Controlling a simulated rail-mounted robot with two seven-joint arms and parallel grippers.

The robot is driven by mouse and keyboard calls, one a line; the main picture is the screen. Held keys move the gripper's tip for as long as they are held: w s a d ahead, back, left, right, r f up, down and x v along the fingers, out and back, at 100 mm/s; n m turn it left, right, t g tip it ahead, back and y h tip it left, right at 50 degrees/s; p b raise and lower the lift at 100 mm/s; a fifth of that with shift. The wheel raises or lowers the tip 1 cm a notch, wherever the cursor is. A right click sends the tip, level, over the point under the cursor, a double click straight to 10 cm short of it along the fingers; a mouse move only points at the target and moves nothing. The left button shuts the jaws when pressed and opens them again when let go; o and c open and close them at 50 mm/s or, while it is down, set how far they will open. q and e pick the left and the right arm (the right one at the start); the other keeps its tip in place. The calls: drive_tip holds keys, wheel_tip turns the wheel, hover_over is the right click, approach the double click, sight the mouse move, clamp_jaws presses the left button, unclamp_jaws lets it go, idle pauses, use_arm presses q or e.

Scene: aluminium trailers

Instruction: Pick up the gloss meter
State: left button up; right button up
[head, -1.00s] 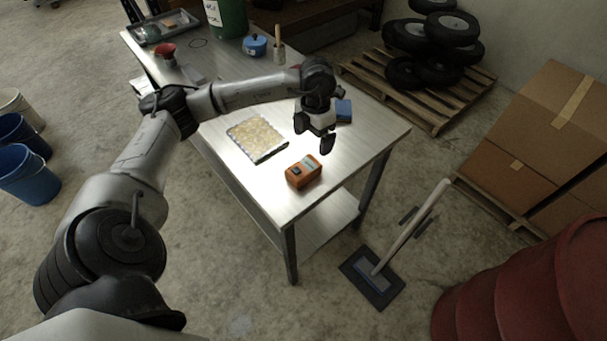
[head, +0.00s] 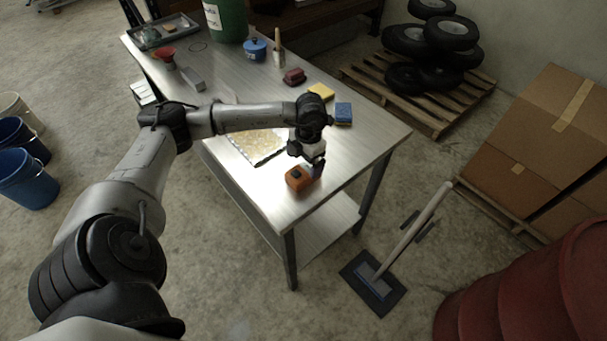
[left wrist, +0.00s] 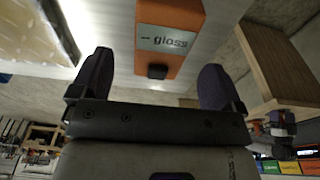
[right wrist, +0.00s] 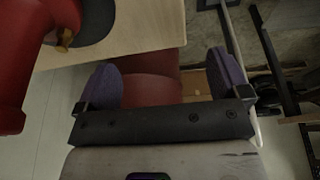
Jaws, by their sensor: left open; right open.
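The gloss meter (head: 298,178) is an orange box near the front corner of the metal table. My left gripper (head: 312,165) is above it and partly covers it in the head view. In the left wrist view the gloss meter (left wrist: 170,35) shows a label reading "gloss" and a dark knob, and it lies ahead of and between the two open fingers of my left gripper (left wrist: 157,85). No contact shows. My right gripper (right wrist: 168,82) is open and empty in the right wrist view, away from the table top; it is not seen in the head view.
A yellowish panel (head: 255,147) lies left of the meter on the table (head: 345,165). Blue (head: 343,114), yellow (head: 321,91) and dark red (head: 294,76) blocks lie behind. A long-handled pad tool (head: 373,283) stands on the floor, right of the table.

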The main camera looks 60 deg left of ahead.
sight(304, 170)
use_arm(q)
drive_tip(key=f, duration=0.4)
drive_tip(key=shift+s+d+f, duration=0.2)
drive_tip(key=shift+s, duration=0.05)
drive_tip(key=shift+c, duration=0.2)
drive_tip(key=c, duration=1)
drive_tip(key=shift+r, duration=0.1)
drive_tip(key=shift+c, duration=0.5)
drive_tip(key=shift+r, duration=0.15)
